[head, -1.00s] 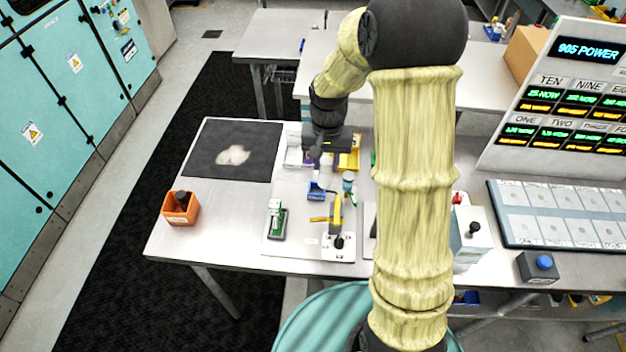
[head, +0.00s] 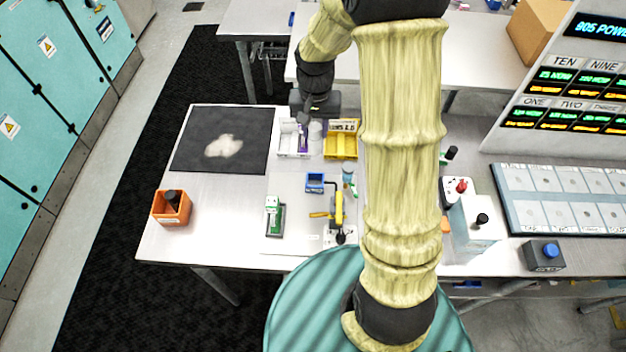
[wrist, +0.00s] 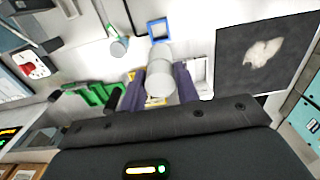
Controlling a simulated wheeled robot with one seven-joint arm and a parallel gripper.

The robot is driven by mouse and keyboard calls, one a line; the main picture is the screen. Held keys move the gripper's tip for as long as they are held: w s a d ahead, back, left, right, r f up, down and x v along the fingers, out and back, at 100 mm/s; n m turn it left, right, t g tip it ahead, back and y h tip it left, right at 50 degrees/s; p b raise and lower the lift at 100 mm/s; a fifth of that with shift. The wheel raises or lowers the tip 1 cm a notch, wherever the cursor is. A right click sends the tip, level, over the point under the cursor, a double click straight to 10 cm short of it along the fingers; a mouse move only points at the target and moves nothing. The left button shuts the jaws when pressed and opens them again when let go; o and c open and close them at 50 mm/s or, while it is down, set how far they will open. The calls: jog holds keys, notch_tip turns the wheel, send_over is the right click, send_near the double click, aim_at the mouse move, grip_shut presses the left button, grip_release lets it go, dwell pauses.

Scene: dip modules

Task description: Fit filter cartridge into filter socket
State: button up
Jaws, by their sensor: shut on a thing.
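My gripper (wrist: 160,90) has purple fingers, shut on the sides of a pale grey cylinder (wrist: 159,72), which I take as the filter cartridge. In the head view the cartridge (head: 315,131) shows below my gripper's dark body, between a white bin and a yellow bin. Which fixture is the filter socket I cannot tell for sure. A small blue square open frame (head: 315,183) stands nearer on the work board; it also shows in the wrist view (wrist: 158,28). Beside it is a grey-blue round piece (wrist: 118,47).
The white bin (head: 287,149) and yellow bin (head: 341,152) flank my gripper. A yellow-handled clamp (head: 338,208) and green module (head: 273,216) stand on the near board. An orange bin (head: 172,207) is at left. My arm hides part of the table.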

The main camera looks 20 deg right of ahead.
aim_at(315, 147)
jog(key=f, duration=0.2)
jog(key=f+b, duration=0.1)
jog(key=f, duration=0.1)
jog(key=f+b, duration=0.1)
jog(key=f, duration=0.1)
jog(key=shift+s+f, duration=0.15)
jog(key=shift+s, duration=0.1)
jog(key=shift+w+f, duration=0.1)
jog(key=shift+f, duration=0.1)
jog(key=shift+f+p, duration=0.7)
jog(key=shift+f, duration=2.15)
jog(key=shift+f, duration=0.1)
jog(key=shift+f+p, duration=0.7)
jog(key=shift+f, duration=1.35)
